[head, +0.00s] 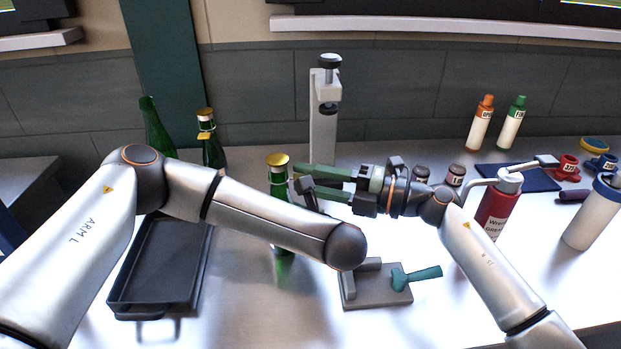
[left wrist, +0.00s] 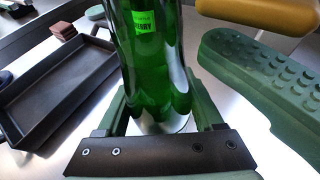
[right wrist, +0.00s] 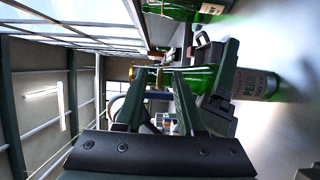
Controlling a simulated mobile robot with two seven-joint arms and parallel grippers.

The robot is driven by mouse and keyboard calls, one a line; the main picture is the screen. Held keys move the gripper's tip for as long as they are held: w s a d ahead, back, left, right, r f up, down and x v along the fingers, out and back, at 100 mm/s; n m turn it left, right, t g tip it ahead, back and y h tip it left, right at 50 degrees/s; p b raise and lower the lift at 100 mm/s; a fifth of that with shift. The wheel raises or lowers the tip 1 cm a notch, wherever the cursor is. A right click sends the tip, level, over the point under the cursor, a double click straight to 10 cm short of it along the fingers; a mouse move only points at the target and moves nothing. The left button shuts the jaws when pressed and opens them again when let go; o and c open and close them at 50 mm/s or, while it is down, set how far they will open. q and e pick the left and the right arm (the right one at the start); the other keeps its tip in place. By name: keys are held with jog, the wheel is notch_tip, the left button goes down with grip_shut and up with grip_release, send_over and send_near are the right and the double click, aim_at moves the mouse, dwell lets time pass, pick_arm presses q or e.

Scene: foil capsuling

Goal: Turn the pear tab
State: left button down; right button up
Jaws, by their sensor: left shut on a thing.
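A green bottle (head: 280,182) with a gold cap (head: 277,160) stands upright, its middle partly hidden by my left arm. A gold bar-like piece (left wrist: 255,22), which looks like the tab, sticks out at the upper right there. My right gripper (head: 298,178) points left beside the bottle's top, its fingers apart. Its ribbed pad (left wrist: 265,80) shows below the gold piece. I cannot tell whether they touch.
Two more green bottles (head: 209,150) (head: 156,130) stand at the back left. A black tray (head: 127,292) lies in front of them. A grey press stand (head: 323,125) is behind, and a grey fixture with a teal handle (head: 424,273) is in front. A red bottle (head: 495,212) stands at right.

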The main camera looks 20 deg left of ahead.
jog(key=shift+c, duration=0.2)
grip_shut()
dwell(0.4)
